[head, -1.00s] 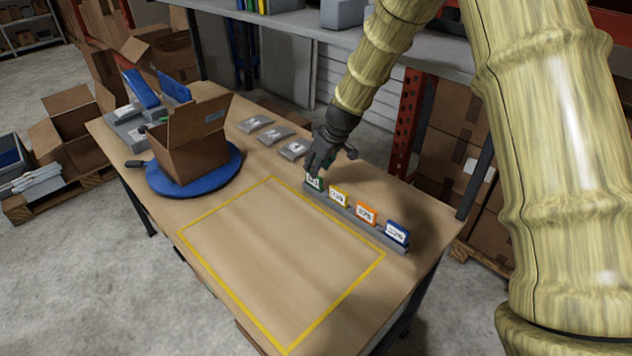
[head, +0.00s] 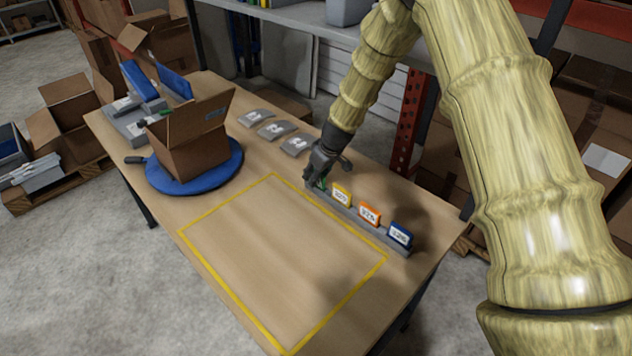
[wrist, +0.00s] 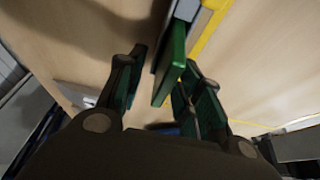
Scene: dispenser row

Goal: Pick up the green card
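The green card (head: 319,184) stands at the far left end of a grey rack (head: 352,215) on the table. It is mostly hidden by my gripper (head: 316,182) in the head view. In the wrist view the green card (wrist: 173,62) shows edge-on between the two fingers of my gripper (wrist: 160,85). The fingers are apart. The card is closer to the right finger, with a clear gap to the left one. I cannot tell whether the right finger touches it.
A cardboard box (head: 195,150) sits on a blue turntable (head: 235,170) at left. The yellow-taped area (head: 275,262) is empty. Grey labelled pieces (head: 275,131) lie behind.

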